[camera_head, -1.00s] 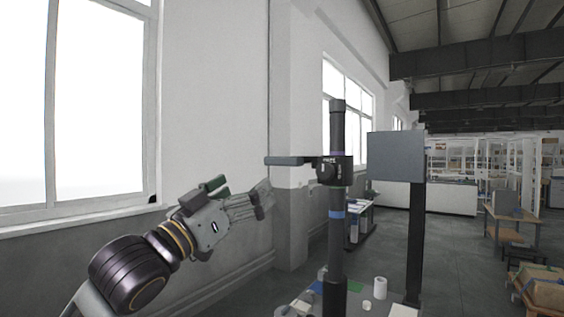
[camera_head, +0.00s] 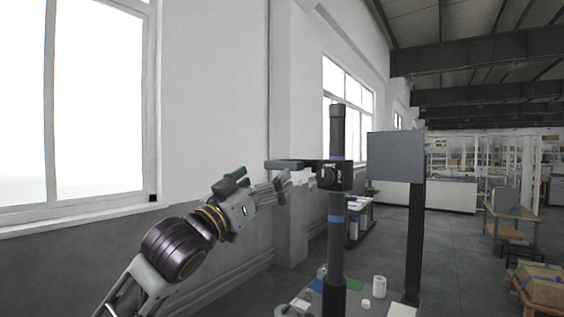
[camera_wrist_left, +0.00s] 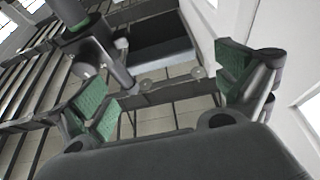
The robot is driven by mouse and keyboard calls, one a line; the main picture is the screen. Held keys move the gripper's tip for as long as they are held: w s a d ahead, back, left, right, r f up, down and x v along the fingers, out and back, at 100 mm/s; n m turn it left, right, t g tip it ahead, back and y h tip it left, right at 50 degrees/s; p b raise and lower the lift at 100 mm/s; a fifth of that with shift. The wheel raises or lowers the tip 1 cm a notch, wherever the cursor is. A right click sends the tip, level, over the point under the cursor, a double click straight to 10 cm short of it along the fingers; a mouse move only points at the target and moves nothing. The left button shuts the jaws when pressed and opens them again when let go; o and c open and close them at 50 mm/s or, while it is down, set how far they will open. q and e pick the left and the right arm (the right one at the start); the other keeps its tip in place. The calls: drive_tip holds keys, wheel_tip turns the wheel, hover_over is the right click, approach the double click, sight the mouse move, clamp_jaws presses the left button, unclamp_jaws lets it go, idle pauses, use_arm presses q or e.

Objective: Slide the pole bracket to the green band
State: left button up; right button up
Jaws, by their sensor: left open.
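The dark upright pole (camera_head: 337,240) carries a black bracket (camera_head: 343,177) on its upper part, with a flat handle (camera_head: 290,164) reaching left. A blue band (camera_head: 336,218) rings the pole below the bracket, and a purple band shows at the bracket's height. I cannot make out a green band on the pole in the head view. My left gripper (camera_head: 284,186) is open and empty, just below and beside the handle's left end, apparently not touching it. In the left wrist view its green-padded fingers (camera_wrist_left: 165,88) stand wide apart. My right gripper is not in view.
A grey panel on a dark post (camera_head: 396,157) stands just right of the pole. A wall with windows runs along the left.

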sight(279, 168)
use_arm(q)
drive_tip(key=shift+p+x, duration=1.05)
drive_tip(key=shift+x, duration=2.5)
drive_tip(key=c, duration=1.2)
wheel_tip(279, 168, down, 7)
drive_tip(key=b, duration=0.3)
drive_tip(key=shift+b, duration=0.3)
drive_tip(key=o, duration=1.2)
drive_tip(key=shift+s+a, duration=0.15)
